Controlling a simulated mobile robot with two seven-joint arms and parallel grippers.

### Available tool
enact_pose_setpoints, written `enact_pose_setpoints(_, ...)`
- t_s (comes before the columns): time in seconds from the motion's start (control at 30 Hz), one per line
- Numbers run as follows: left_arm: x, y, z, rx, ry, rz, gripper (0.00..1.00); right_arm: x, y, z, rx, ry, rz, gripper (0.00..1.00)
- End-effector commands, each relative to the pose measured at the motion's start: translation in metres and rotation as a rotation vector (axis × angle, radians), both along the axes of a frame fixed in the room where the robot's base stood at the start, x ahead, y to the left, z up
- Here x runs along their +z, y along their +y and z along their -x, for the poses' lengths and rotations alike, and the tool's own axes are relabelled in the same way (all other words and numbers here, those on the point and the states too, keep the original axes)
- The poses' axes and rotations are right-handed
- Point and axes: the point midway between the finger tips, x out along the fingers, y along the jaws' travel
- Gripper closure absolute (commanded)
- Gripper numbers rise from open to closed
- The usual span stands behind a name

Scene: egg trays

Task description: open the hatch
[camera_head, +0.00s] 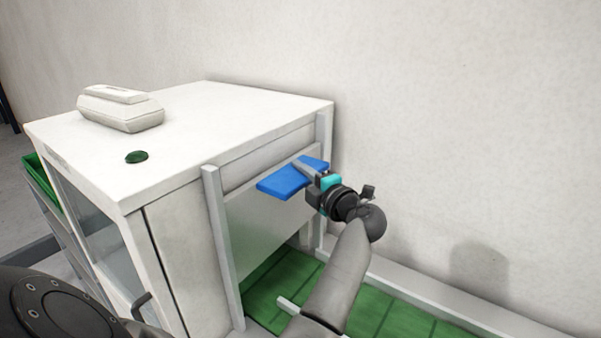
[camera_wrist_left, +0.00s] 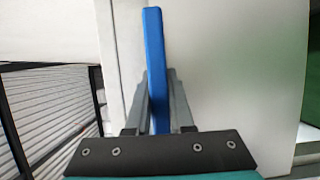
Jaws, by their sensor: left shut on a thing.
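The hatch (camera_head: 268,218) is a light grey panel between two white upright rails on the side of the white cabinet. A flat blue handle (camera_head: 281,182) sticks out from its upper part. My left gripper (camera_head: 308,168) is shut on the blue handle near its right end. In the left wrist view the blue handle (camera_wrist_left: 154,50) stands upright on edge between the two grey fingers of my gripper (camera_wrist_left: 159,90). Green flooring shows below the panel's lower edge. My right gripper is not in view.
The white cabinet (camera_head: 180,139) carries a pale closed carton (camera_head: 121,108) and a round green button (camera_head: 136,157) on top. A green crate (camera_head: 40,182) stands at the far left. A plain wall (camera_head: 470,120) runs behind and to the right of my left arm.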

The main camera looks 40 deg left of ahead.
Motion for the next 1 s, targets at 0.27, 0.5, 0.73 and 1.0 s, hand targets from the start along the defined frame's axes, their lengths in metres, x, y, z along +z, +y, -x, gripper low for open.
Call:
enact_pose_setpoints(0.27,0.0080,-0.0001,-0.0004,-0.001,-0.003,-0.002,1.00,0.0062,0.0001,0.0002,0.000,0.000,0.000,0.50)
enact_pose_setpoints(0.5,0.0075,0.0000,-0.0003,-0.001,-0.003,-0.002,1.00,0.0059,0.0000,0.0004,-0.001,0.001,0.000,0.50)
enact_pose_setpoints(0.73,0.0071,0.0000,-0.0002,0.000,-0.002,-0.002,0.58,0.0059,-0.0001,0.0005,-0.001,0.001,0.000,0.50)
enact_pose_setpoints(1.0,0.0065,0.0000,0.0000,0.000,0.000,-0.001,0.49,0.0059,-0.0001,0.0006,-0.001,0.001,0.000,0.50)
